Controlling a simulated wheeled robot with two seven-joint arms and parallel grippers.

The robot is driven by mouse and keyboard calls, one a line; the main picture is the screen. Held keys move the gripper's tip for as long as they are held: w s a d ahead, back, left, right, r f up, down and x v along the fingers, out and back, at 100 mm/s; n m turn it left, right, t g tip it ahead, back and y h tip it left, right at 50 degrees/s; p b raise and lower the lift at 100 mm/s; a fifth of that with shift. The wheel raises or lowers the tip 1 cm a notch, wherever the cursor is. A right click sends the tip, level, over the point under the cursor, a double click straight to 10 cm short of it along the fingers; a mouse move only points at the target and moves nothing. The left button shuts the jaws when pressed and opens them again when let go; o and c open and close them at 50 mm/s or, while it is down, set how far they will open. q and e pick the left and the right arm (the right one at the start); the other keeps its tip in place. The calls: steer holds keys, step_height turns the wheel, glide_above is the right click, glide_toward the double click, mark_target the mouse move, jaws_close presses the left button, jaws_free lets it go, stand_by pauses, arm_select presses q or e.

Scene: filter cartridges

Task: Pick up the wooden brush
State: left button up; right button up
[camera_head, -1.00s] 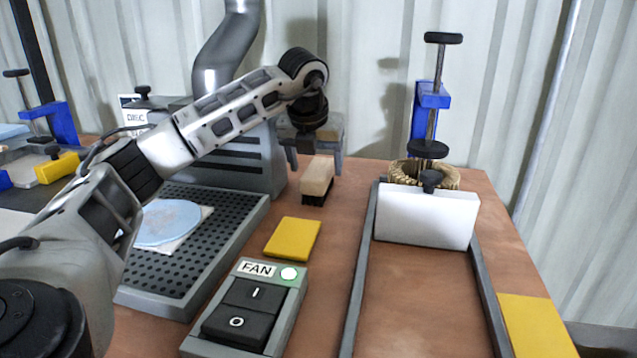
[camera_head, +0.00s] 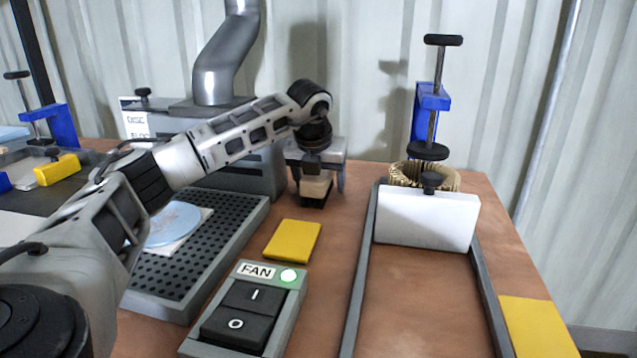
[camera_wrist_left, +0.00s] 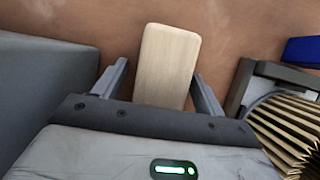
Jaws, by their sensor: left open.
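The wooden brush (camera_head: 315,188) stands on the brown table with its pale wooden block up and dark bristles down. My left gripper (camera_head: 318,183) is over it, with one finger on each side of the block. In the left wrist view the brush (camera_wrist_left: 167,66) lies between the two fingers of the left gripper (camera_wrist_left: 160,85). The fingers are spread, and a gap shows on both sides of the block. The upper part of the brush is hidden by the gripper in the head view. My right gripper is not in view.
A grey extraction box with a perforated bed (camera_head: 222,235) is left of the brush. A yellow pad (camera_head: 293,240) and the FAN switch box (camera_head: 250,308) are in front. A railed frame with a white block (camera_head: 427,218) and pleated ring (camera_head: 452,178) stands right.

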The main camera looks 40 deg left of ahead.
arm_select(q)
steer(key=c, duration=1.1)
steer(key=shift+c, duration=0.2)
steer(key=shift+r, duration=0.25)
step_height(320, 180, up, 3)
steer(key=shift+d+r+p, duration=0.15)
steer(key=shift+r+p, duration=0.05)
steer(key=shift+p, duration=0.1)
steer(key=s+d+r, duration=0.2)
steer(key=r, duration=0.1)
steer(key=s+r, duration=0.1)
steer(key=r, duration=0.1)
steer(key=shift+s+d, duration=0.15)
steer(key=shift+d, duration=0.25)
steer(key=s+d+r, duration=0.4)
steer(key=s+d, duration=0.2)
steer(key=s, duration=0.1)
steer(key=shift+d+r+p, duration=0.15)
steer(key=shift+p, duration=0.25)
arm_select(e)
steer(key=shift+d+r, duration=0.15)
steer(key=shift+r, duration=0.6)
